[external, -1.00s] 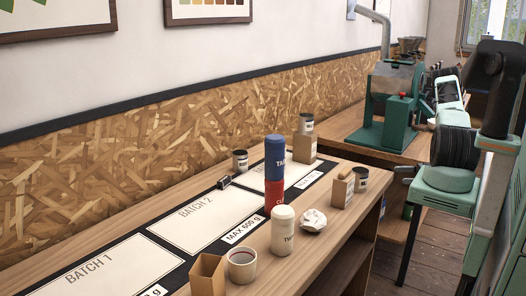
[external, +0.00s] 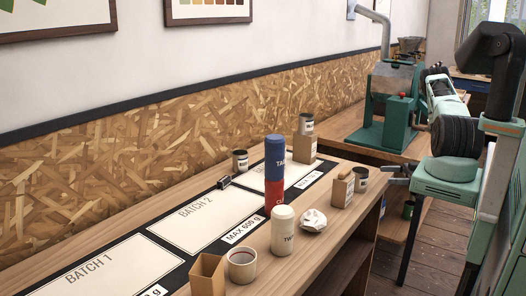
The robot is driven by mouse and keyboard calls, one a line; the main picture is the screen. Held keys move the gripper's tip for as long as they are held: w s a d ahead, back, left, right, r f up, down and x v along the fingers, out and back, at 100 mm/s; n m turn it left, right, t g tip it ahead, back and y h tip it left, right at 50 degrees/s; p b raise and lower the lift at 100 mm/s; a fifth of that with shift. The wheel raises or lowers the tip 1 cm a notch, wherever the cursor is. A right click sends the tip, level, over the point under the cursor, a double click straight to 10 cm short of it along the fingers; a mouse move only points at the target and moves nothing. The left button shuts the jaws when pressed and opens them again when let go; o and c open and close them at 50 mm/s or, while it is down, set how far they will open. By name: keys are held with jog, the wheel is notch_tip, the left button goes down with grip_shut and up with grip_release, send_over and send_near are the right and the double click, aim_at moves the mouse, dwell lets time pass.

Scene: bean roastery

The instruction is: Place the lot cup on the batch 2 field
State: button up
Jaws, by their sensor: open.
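The batch 2 field (external: 190,232) is a white labelled rectangle on the dark mat, and its surface looks bare. A white open cup (external: 242,266) with dark reddish contents stands on the wood in front of the mat, beside a brown box. Small dark-labelled cups stand at the mat's far edge (external: 240,160), on a wooden block (external: 306,124) and near the table's right edge (external: 361,180). I cannot read which is the lot cup. My gripper (external: 392,174) is open and empty, off the table's right edge, apart from the nearest cup.
A blue canister (external: 275,158) on a red one (external: 274,196) forms a tall stack beside batch 2. A white canister (external: 283,230), crumpled paper (external: 313,219), wooden holder (external: 342,190) and brown box (external: 208,274) line the front. A small black object (external: 224,182) lies on the mat's far edge.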

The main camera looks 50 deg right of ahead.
jog(key=p+x, duration=0.2)
jog(key=x, duration=0.6)
jog(key=shift+r, duration=0.1)
jog(key=p+x, duration=0.2)
jog(key=x, duration=0.2)
jog(key=shift+s+a+r, duration=0.1)
jog(key=shift+a+r, duration=0.05)
jog(key=shift+a, duration=0.05)
jog(key=shift+w+a, duration=0.25)
jog(key=shift+w, duration=0.25)
jog(key=c, duration=1.2)
notch_tip(320, 180, up, 10)
jog(key=b, duration=0.1)
jog(key=w+a+r+m+t+h, duration=0.1)
jog(key=w+a+m+h, duration=0.2)
jog(key=w, duration=0.8)
jog(key=w+a+r+m+t+h, duration=0.1)
jog(key=w+a+h, duration=0.5)
jog(key=w, duration=0.6)
jog(key=m+t, duration=0.1)
jog(key=m, duration=0.1)
jog(key=shift+r+m+h, duration=0.25)
jog(key=shift+m+h, duration=0.05)
jog(key=shift+h, duration=0.1)
